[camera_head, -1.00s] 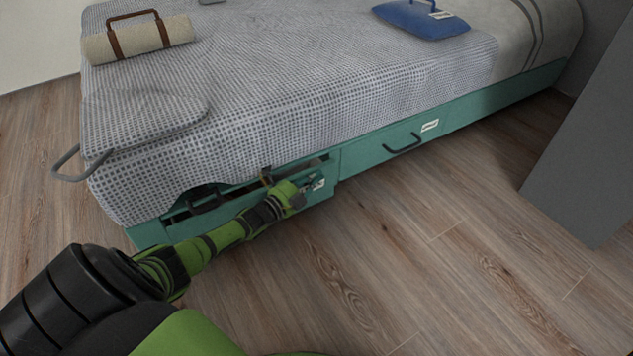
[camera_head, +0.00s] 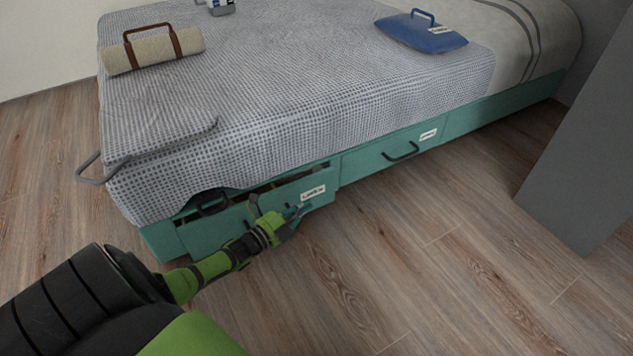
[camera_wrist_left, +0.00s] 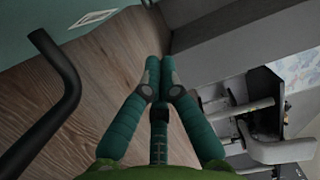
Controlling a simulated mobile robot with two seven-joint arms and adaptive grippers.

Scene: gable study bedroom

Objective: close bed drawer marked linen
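The bed has two teal drawers along its near side. The left drawer (camera_head: 212,231) stands partly pulled out, with a dark gap above its front; its white label (camera_head: 313,193) is too small to read surely. The right drawer (camera_head: 370,160) sits flush, with a dark handle and white label. My left gripper (camera_head: 299,210) is at the left drawer's front, just below its label; contact cannot be told. In the left wrist view my left gripper (camera_wrist_left: 159,66) has its fingertips together, with nothing between them. A dark handle (camera_wrist_left: 68,85) and a labelled teal front show there at left. My right gripper is out of view.
On the bed lie a rolled beige bundle (camera_head: 155,52) with brown straps and a blue cushion-like case (camera_head: 425,33). A grey handle loop (camera_head: 90,172) juts from the bed's left corner. A grey panel (camera_head: 580,150) stands at right. The wooden floor (camera_head: 400,250) before the drawers is clear.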

